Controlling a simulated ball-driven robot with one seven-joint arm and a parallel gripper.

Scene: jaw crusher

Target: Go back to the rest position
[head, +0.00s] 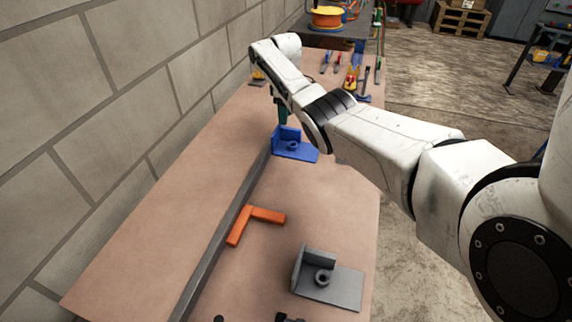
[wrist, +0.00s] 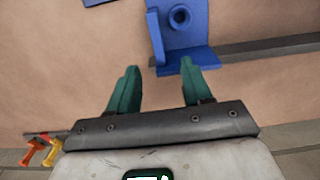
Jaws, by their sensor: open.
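My gripper (wrist: 158,90) shows in the wrist view with its two green fingers apart and nothing between them. A blue angled bracket (wrist: 192,30) with a round boss lies just beyond the fingertips there. In the head view the same blue bracket (head: 301,152) sits on the workbench (head: 170,230) against a dark rail. My white arm reaches over the bench, and its gripper (head: 282,115) is beside the bracket's far side, partly hidden by the arm. Whether a finger touches the bracket cannot be told.
An orange L-shaped piece (head: 262,216) and a grey bracket (head: 335,285) lie nearer on the bench. A dark rail (head: 225,230) runs along it. Hand tools (head: 350,78) lie at the far end. A block wall (head: 110,80) stands left; open floor (head: 430,100) lies right.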

